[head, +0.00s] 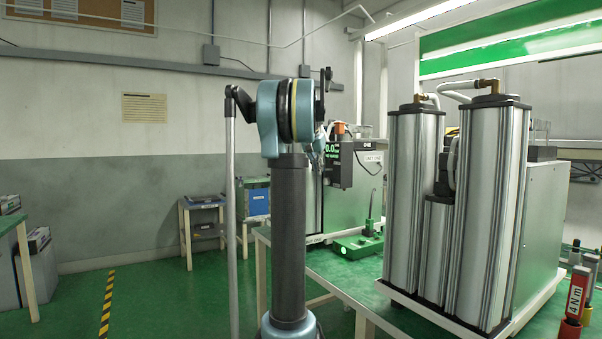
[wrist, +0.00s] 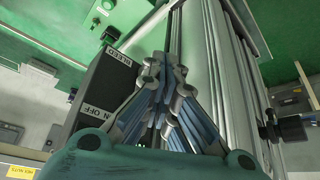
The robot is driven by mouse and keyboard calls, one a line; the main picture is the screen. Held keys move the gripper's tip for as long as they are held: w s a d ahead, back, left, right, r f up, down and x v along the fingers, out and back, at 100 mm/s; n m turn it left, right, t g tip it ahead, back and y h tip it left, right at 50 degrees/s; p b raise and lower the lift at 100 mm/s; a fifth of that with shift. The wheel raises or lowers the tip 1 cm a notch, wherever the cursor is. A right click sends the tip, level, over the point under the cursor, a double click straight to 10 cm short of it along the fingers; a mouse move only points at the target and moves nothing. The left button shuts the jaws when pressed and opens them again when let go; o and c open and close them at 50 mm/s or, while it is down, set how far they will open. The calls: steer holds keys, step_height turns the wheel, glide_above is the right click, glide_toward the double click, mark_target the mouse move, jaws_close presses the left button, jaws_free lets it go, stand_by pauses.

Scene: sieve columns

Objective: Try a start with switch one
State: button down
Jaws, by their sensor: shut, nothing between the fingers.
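My gripper (wrist: 163,66) is shut and empty in the wrist view, its fingertips together. Beside it on the left is a dark box (wrist: 108,82) with a label reading ON OFF (wrist: 88,112) and another that seems to read BLEED (wrist: 117,57). I cannot make out a switch lever there; my gripper covers part of the box's near side. My arm hides part of this unit, and I cannot tell whether the fingertips touch anything.
Two tall silver columns (head: 412,200) (head: 490,215) stand on the green-topped bench at the right. A green stand (head: 358,245) is on the bench behind them. A red tool marked 4 Nm (head: 576,295) stands at the right edge. Open green floor (head: 170,300) lies left.

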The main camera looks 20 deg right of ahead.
steer(key=shift+w+a, duration=0.15)
steer(key=shift+s+d, duration=0.3)
steer(key=shift+d, duration=0.45)
steer(key=s+a+r, duration=0.4)
steer(key=a+r, duration=0.3)
steer(key=r, duration=0.1)
steer(key=shift+a, duration=0.2)
stand_by(0.4)
stand_by(0.5)
